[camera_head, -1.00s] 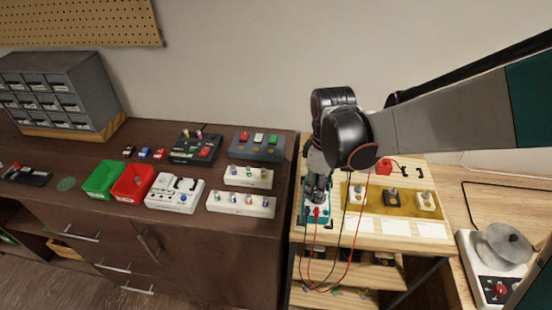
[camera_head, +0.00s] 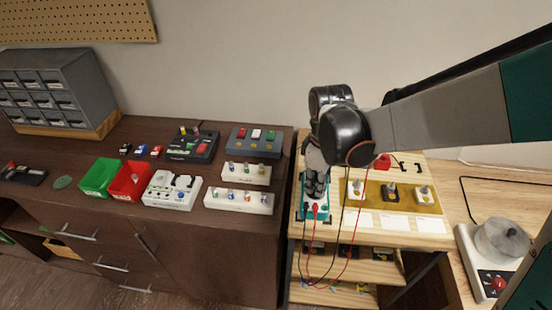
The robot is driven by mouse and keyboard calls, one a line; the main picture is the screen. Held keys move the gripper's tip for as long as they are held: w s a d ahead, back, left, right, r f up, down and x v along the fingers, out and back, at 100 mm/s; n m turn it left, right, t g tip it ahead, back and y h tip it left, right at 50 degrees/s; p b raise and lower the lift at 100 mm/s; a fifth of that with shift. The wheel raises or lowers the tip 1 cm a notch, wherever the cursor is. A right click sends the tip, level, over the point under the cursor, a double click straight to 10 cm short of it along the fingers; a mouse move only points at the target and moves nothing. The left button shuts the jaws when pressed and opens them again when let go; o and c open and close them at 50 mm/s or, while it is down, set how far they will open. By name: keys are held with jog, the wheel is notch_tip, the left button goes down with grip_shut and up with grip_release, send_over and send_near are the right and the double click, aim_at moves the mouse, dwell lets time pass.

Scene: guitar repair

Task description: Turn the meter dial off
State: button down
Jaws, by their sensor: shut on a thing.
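The teal meter (camera_head: 308,209) lies on the light wooden bench at the centre right. My gripper (camera_head: 315,193) points down over the meter from above and is shut on its dial. The dial itself is hidden behind the fingers, so its setting cannot be told. A red plug and the red and black leads (camera_head: 347,255) come from the meter's front end and hang over the bench's front edge.
A tan board with several switches (camera_head: 392,193) lies right of the meter, with white labels before it. The dark cabinet at left bears green (camera_head: 99,177) and red bins (camera_head: 130,181) and white blocks. A round-topped device (camera_head: 500,240) stands at far right.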

jog(key=m+p, duration=0.1)
jog(key=m, duration=0.5)
jog(key=shift+m, duration=0.4)
jog(key=m, duration=0.6)
jog(key=shift+m+p, duration=0.4)
jog(key=c, duration=1.7)
grip_release()
